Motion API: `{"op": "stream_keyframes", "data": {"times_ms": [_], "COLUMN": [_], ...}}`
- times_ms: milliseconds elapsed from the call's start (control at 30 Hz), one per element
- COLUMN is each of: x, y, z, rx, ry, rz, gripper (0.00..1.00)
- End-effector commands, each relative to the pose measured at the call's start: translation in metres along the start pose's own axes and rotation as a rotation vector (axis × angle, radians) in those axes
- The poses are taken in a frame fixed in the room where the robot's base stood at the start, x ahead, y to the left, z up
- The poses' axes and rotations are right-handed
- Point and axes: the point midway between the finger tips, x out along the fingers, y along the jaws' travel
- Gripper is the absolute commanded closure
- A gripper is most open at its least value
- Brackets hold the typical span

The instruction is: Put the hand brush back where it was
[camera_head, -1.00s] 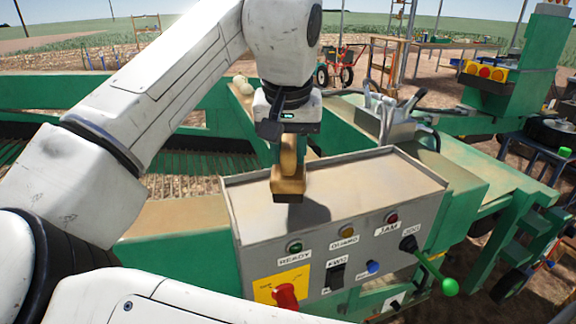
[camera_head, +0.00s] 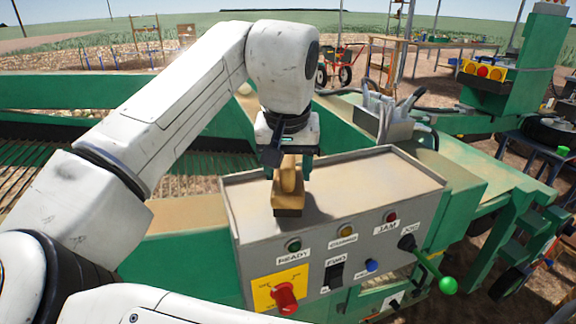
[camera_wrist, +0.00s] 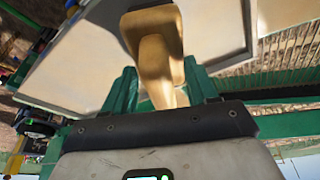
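The hand brush (camera_head: 288,196) has a tan wooden handle and block with dark bristles below. It appears to rest on top of the grey control box (camera_head: 375,180), near its front left edge. In the wrist view the brush (camera_wrist: 152,45) lies ahead of my gripper, with its handle end between the fingers. My gripper (camera_head: 289,163) is just above and around the handle. Its green fingers stand apart, with visible gaps beside the handle in the wrist view (camera_wrist: 163,95). The far side of the brush is hidden.
The box front carries a red knob (camera_head: 285,297), lamps, switches and a lever with a green ball (camera_head: 448,286). A grey unit with hoses (camera_head: 385,118) stands behind the box. Green machine beams surround it. The right part of the box top is clear.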

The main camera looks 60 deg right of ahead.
Motion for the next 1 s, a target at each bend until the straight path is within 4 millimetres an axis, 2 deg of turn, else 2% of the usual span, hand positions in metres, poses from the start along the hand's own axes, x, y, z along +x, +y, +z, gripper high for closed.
{"op": "stream_keyframes", "data": {"times_ms": [233,367,800,1000], "x": [-0.002,-0.012,-0.097,-0.118], "y": [0.000,-0.001,0.000,-0.001], "z": [-0.001,-0.001,-0.001,-0.001], "rx": [0.000,0.000,0.001,0.000], "ry": [0.000,0.001,0.002,-0.001], "rz": [-0.001,-0.002,-0.001,0.000], "gripper": [0.43,0.43,0.43,0.43]}}
